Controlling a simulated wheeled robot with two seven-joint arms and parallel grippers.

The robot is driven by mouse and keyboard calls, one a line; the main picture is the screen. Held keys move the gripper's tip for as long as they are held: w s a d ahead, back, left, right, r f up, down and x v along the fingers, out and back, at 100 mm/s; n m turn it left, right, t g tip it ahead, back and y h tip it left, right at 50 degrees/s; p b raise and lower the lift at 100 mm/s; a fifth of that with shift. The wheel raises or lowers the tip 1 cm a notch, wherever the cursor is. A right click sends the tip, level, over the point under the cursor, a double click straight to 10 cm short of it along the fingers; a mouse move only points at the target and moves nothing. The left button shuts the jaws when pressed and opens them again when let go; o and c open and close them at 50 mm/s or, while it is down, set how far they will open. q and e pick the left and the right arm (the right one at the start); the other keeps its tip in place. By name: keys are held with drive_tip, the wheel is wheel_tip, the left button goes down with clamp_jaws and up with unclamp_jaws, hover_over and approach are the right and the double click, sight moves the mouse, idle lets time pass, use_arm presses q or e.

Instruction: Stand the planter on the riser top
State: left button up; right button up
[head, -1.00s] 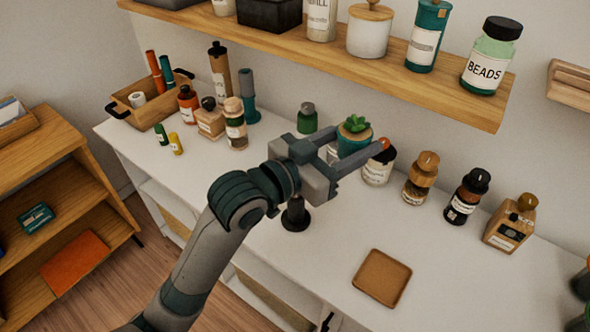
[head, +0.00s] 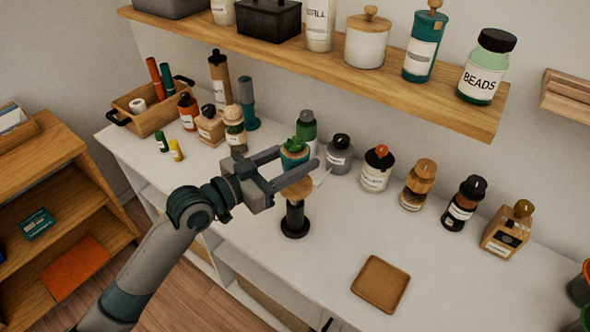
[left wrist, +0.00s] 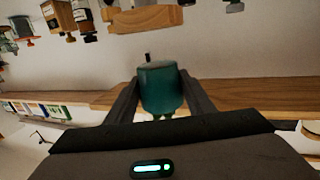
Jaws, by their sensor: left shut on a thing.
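The planter is a small teal pot (head: 295,158) with a green succulent, upright between the fingers of my left gripper (head: 292,167). The gripper is shut on it. In the left wrist view the teal pot (left wrist: 160,90) sits between both dark fingers (left wrist: 160,97), with its leaves towards the bottom of the picture. The riser is a black stand with a round wooden top (head: 298,188), on the white counter (head: 335,235). The planter shows just above the riser top; a finger partly covers the space between, so I cannot tell if they touch. My right gripper is not in view.
Behind the riser stand a grey bottle (head: 339,154), a green bottle (head: 307,130) and a white jar with an orange lid (head: 376,170). More bottles line the wall. A brown square tray (head: 381,284) lies at front right. A wooden shelf (head: 330,55) runs above.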

use_arm(q)
wheel_tip(320, 180, down, 3)
drive_tip(key=shift+r+p, duration=0.1)
drive_tip(key=shift+p, duration=0.25)
drive_tip(key=shift+f, duration=0.55)
drive_tip(key=shift+f, duration=0.15)
drive_tip(key=o, duration=1.2)
drive_tip(key=shift+o, duration=0.2)
